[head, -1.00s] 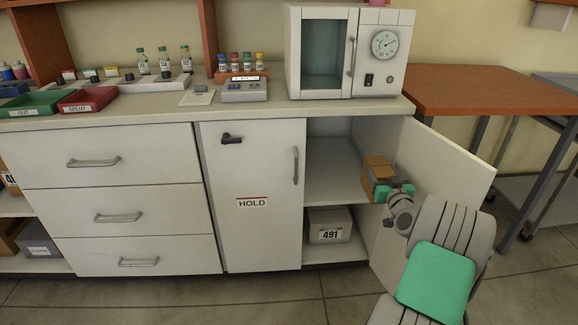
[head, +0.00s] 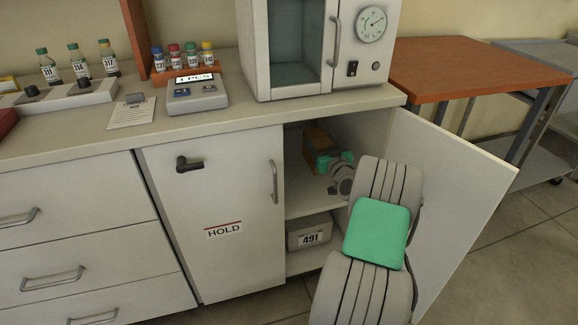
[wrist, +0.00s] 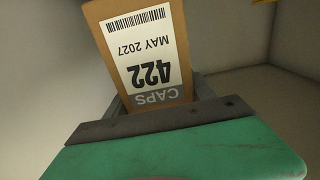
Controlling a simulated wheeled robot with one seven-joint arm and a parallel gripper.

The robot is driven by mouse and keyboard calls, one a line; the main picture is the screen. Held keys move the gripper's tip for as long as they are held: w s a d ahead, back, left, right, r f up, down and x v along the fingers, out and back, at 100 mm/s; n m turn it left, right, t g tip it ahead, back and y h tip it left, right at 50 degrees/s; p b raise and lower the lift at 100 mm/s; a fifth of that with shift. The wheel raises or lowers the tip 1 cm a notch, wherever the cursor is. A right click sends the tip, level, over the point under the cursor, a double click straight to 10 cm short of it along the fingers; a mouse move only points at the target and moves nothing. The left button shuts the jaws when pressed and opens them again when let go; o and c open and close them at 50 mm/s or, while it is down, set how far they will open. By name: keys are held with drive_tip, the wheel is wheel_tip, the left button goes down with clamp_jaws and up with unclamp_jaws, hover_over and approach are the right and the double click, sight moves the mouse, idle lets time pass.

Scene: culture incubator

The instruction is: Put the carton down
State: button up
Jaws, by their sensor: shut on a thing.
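The carton (head: 318,146) is a brown box inside the open cabinet, over the upper shelf (head: 301,196). In the wrist view the carton (wrist: 135,30) shows a white label reading CAPS 422 MAY 2027, upside down. My gripper (head: 335,162) has green parts and is shut on the carton. In the wrist view my gripper (wrist: 158,104) spans the lower part and the carton stands out beyond it. I cannot tell whether the carton's underside touches the shelf.
A grey box labelled 491 (head: 310,233) sits on the lower shelf. The cabinet's right door (head: 450,190) stands open beside my arm. The HOLD door (head: 222,210) is closed. The upper shelf has bare room in front of the carton. An incubator (head: 300,45) stands on the counter above.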

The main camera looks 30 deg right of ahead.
wheel_tip(320, 180, down, 8)
drive_tip(key=shift+r+b, duration=0.15)
drive_tip(key=shift+b, duration=1)
drive_tip(key=shift+f, duration=0.25)
drive_tip(key=o, duration=1.6)
drive_tip(key=shift+r, duration=0.1)
drive_tip(key=shift+r, duration=0.25)
drive_tip(key=shift+p+v, duration=0.95)
drive_tip(key=shift+v, duration=5)
